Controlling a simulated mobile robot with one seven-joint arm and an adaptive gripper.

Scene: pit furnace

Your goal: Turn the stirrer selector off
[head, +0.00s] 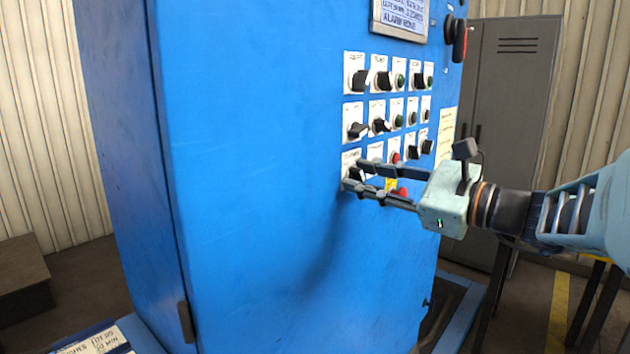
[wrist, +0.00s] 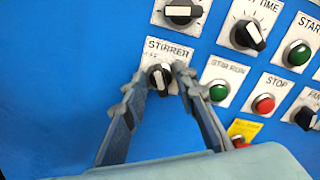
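The stirrer selector (wrist: 160,79) is a black knob with a white pointer mark, on a white plate lettered STIRRER. In the head view the selector (head: 356,173) sits at the lower left of the panel, partly hidden by my fingers. My gripper (wrist: 161,76) reaches the plate with one finger on each side of the knob. In the head view my gripper (head: 354,175) comes in from the right. The fingers are apart with the knob between them, and a small gap seems to show on each side. The pointer stands near upright; the small position lettering is hard to read.
The blue cabinet (head: 260,200) carries rows of other knobs and buttons. Close to the selector are a green button (wrist: 218,92), a red stop button (wrist: 263,104) and another knob above (wrist: 181,10). A yellow label (wrist: 244,130) lies right of my fingers. A grey locker (head: 515,90) stands behind.

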